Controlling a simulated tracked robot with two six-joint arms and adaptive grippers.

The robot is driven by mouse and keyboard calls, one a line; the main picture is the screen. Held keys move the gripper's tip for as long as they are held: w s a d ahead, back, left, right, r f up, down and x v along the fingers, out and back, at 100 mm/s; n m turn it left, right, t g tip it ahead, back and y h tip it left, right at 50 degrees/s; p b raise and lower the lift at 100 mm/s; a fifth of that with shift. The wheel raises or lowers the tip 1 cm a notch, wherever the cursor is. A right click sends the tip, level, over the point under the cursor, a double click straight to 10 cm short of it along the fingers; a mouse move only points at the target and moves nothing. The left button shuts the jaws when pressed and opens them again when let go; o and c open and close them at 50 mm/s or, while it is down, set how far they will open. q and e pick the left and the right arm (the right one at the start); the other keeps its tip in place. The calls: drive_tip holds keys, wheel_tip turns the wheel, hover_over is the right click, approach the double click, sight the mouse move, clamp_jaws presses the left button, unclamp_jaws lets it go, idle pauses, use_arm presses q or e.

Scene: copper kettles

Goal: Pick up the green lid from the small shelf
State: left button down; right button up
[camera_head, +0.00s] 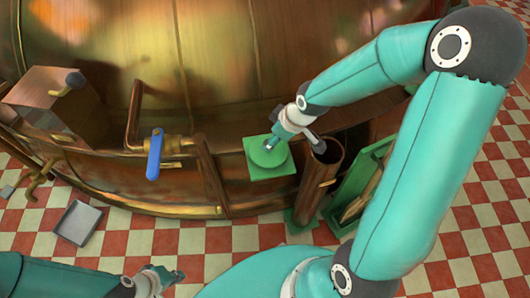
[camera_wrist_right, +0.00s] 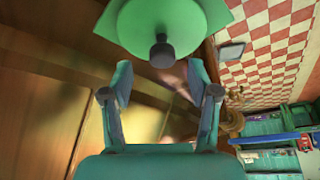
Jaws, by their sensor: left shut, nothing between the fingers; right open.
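The green lid (camera_head: 268,154) is round and lies on the small green square shelf (camera_head: 285,182) against the copper kettle. In the right wrist view the lid (camera_wrist_right: 150,22) and its dark knob (camera_wrist_right: 162,52) are ahead of my right gripper (camera_wrist_right: 160,80). That gripper is open, with nothing between its fingers, and the knob lies just beyond the fingertips, roughly centred. In the head view my right gripper (camera_head: 274,140) is over the lid and covers part of it. My left gripper (camera_head: 174,277) is shut and empty, low at the bottom edge, away from the shelf.
A blue-handled valve (camera_head: 154,154) sticks out left of the shelf. An upright copper tube (camera_head: 318,175) stands close to its right, beside a green rack (camera_head: 352,195). A grey tray (camera_head: 78,222) lies on the checkered floor at left.

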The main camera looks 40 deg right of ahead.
sight(274, 159)
drive_tip(key=b+x, duration=0.2)
drive_tip(key=x, duration=0.2)
drive_tip(key=shift+w+a+f, duration=0.15)
drive_tip(key=shift+w, duration=0.05)
drive_tip(key=shift+c, duration=0.3)
clamp_jaws()
